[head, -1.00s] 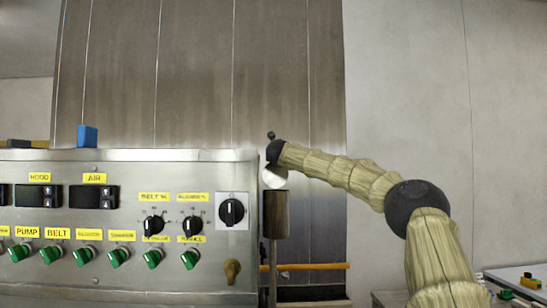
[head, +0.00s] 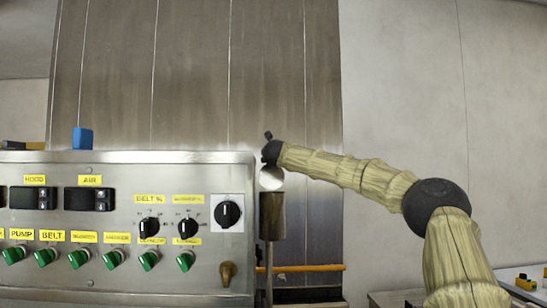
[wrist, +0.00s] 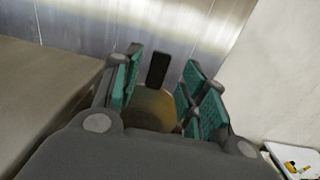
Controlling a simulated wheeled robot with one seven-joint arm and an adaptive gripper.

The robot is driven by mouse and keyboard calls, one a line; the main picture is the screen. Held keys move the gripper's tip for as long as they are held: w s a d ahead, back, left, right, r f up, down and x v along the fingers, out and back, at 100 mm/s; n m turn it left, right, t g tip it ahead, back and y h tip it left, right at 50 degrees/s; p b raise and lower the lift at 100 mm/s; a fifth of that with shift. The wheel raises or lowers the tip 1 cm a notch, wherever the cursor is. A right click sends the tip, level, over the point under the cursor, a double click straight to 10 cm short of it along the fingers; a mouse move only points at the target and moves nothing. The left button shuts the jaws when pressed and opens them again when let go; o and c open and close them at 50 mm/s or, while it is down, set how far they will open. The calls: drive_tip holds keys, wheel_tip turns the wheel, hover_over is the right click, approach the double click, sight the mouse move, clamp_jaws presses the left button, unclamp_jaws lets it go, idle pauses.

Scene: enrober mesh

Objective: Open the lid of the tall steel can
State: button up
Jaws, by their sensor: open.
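The tall steel can (head: 272,217) stands upright on a thin post, right of the control panel, in the head view. Its lid (head: 271,180) shows as a pale round disc just above the can's mouth, its face turned toward the head camera, so it stands tilted up. In the wrist view the brownish lid (wrist: 153,108) and its dark tab (wrist: 157,70) lie between the green-padded fingers. My gripper (wrist: 163,75) is open around the tab; whether a pad touches it I cannot tell. In the head view my dark wrist sits just above the lid and hides the fingers.
The steel control panel (head: 110,220) with knobs and green switches fills the left. A blue block (head: 83,138) stands on its top edge. An orange bar (head: 305,267) runs behind the can's post. A table (head: 510,278) with small items is at lower right.

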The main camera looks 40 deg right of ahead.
drive_tip(key=v, duration=0.8)
drive_tip(key=shift+w, duration=0.1)
idle(0.4)
